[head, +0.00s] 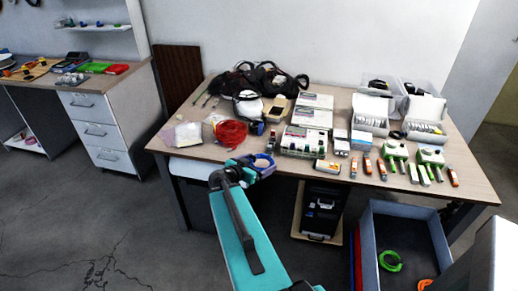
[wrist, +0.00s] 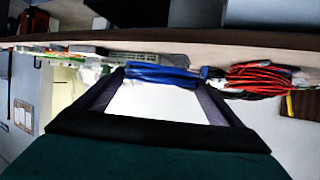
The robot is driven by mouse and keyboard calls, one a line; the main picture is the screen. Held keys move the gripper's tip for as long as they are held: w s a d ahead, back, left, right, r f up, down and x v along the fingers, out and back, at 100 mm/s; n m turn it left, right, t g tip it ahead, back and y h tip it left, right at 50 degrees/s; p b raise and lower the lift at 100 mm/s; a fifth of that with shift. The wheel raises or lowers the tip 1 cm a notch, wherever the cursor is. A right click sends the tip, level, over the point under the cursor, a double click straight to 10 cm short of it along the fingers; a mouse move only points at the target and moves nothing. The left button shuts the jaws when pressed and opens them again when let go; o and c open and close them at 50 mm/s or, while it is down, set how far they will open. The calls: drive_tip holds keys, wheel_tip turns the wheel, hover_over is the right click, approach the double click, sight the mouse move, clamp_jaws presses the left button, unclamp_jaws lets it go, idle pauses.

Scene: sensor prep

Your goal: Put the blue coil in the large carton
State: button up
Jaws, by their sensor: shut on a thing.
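The blue coil (head: 264,161) is at the front edge of the long table in the head view, at the end of my teal arm. My gripper (head: 252,166) is shut on it. In the wrist view the blue coil (wrist: 160,75) lies across between the fingertips of my gripper (wrist: 162,82). I cannot tell whether the coil still touches the tabletop. A large open grey-blue box (head: 369,255) stands on the floor at the lower right, and it looks like the large carton. A green coil (head: 390,261) and an orange piece (head: 425,284) lie inside it.
The wooden table (head: 186,116) holds a red cable coil (head: 231,133) just left of the blue one, black cables (head: 262,78), white boxes and several small devices. A black unit (head: 323,208) stands under it. The floor at the left is clear.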

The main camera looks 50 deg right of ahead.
sight(259, 157)
drive_tip(key=shift+w+d+f+b, duration=0.15)
drive_tip(key=shift+w+d+b, duration=0.25)
drive_tip(key=shift+b, duration=0.7)
drive_tip(key=shift+w+d+f+b, duration=0.1)
drive_tip(key=shift+w+d+b, duration=0.1)
drive_tip(key=shift+w+b, duration=0.6)
drive_tip(key=shift+d+r, duration=0.15)
drive_tip(key=shift+w+d, duration=0.2)
drive_tip(key=shift+w, duration=0.1)
drive_tip(key=shift+w+d+f+p, duration=0.2)
drive_tip(key=shift+w+d+p, duration=0.65)
drive_tip(key=shift+w, duration=0.75)
drive_tip(key=shift+w+d+f+p, duration=0.2)
drive_tip(key=shift+w+d+p, duration=0.3)
drive_tip(key=shift+w+d, duration=0.85)
drive_tip(key=shift+w+d+f+p, duration=0.2)
drive_tip(key=shift+w+d+p, duration=0.55)
drive_tip(key=shift+w, duration=1.05)
drive_tip(key=shift+w+d, duration=0.2)
drive_tip(key=shift+w, duration=0.15)
drive_tip(key=shift+w+f+p, duration=0.1)
drive_tip(key=shift+f+p, duration=0.05)
drive_tip(key=shift+p, duration=0.15)
drive_tip(key=shift+f+p, duration=0.7)
drive_tip(key=shift+f, duration=0.95)
drive_tip(key=shift+f, duration=0.1)
